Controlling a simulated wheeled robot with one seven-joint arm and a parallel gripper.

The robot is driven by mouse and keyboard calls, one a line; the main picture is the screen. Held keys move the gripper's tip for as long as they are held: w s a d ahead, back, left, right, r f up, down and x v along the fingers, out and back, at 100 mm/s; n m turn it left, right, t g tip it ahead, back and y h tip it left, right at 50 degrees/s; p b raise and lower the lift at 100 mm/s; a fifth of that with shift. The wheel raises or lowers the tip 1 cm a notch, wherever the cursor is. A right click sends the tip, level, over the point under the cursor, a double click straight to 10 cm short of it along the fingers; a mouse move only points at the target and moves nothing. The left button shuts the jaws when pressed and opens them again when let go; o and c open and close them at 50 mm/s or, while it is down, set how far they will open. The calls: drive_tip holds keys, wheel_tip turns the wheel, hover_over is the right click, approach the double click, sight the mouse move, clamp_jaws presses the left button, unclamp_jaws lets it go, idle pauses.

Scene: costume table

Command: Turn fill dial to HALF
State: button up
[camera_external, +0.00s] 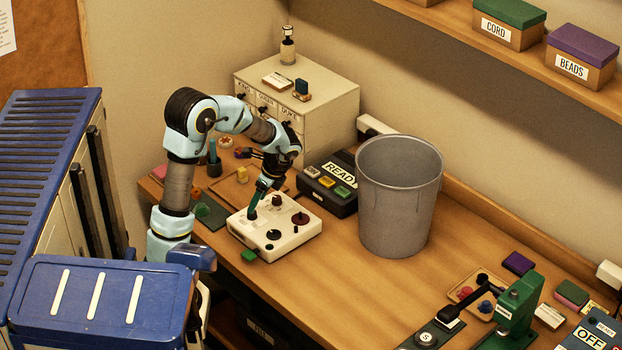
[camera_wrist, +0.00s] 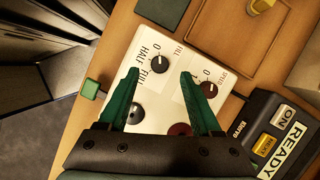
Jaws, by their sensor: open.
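The white machine box (camera_external: 292,238) stands on the table; its panel (camera_wrist: 150,88) fills the middle of the wrist view. The fill dial (camera_wrist: 159,64) is a small black knob with FILL, 0, HALF and FULL printed around it. Its pointer is too small to read surely. My gripper (camera_wrist: 160,72) is open, its two green fingers spread with the fill dial between and just beyond the tips. I cannot tell any contact. In the external view my gripper (camera_external: 253,211) is low over the box's left side, where it hides part of the panel.
The speed dial (camera_wrist: 208,90) is close to the right finger. A dark red knob (camera_external: 300,218) and a black knob (camera_wrist: 137,112) also stand on the panel. A green block (camera_wrist: 90,88) is beside the box. The READY unit (camera_external: 328,190) and grey bin (camera_external: 400,200) stand right.

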drive_tip(key=shift+x, duration=2.25)
clamp_jaws()
